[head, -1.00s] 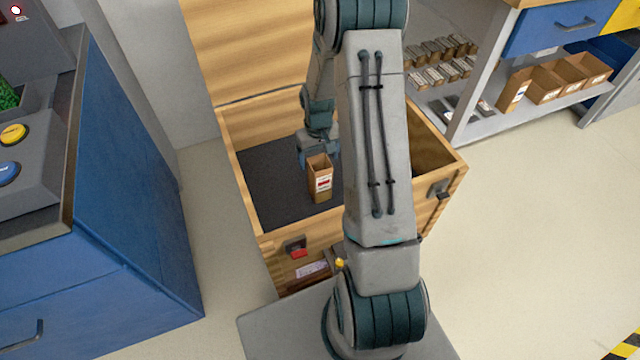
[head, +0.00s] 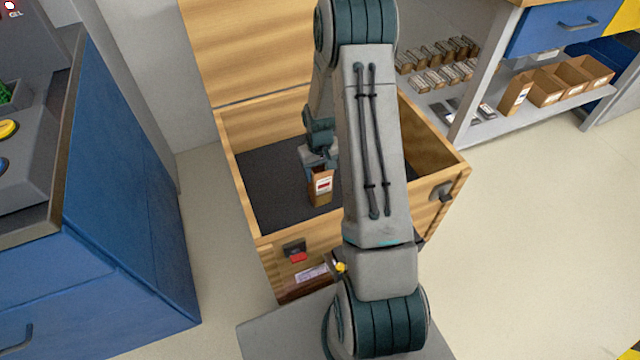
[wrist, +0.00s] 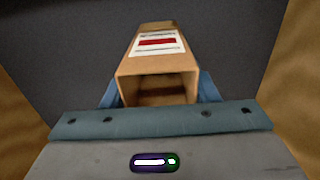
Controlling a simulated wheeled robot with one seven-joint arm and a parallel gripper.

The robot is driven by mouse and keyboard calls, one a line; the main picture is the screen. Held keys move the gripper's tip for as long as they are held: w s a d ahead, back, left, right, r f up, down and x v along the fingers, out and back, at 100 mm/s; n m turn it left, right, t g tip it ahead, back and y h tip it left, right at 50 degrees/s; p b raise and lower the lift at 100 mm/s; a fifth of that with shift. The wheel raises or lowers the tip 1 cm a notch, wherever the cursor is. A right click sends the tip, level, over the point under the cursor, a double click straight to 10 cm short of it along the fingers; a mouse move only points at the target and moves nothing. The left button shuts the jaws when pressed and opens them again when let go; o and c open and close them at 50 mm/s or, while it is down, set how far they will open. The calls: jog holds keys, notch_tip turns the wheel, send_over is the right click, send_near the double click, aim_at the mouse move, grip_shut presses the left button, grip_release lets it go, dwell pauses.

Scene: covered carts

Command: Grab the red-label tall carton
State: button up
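The tall brown carton (head: 320,187) has a white label with a red band and stands in the wooden crate (head: 246,198). In the wrist view the carton (wrist: 158,60) shows its open top facing my gripper and its label on the upper side. My gripper (head: 319,163) is at the carton's top end in the head view. In the wrist view my gripper's blue fingers (wrist: 159,88) lie one on each side of the carton, with no clear gap. Whether they press on it cannot be told. The fingers' inner faces are hidden by the carton.
The crate's walls surround the carton, and its lid (head: 250,50) stands open at the back. The dark crate floor (head: 270,190) around the carton is clear. A blue cabinet (head: 130,200) is at left. A shelf (head: 500,122) with small boxes is at right.

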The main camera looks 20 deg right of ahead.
jog(key=shift+c, duration=1)
jog(key=shift+r, duration=0.1)
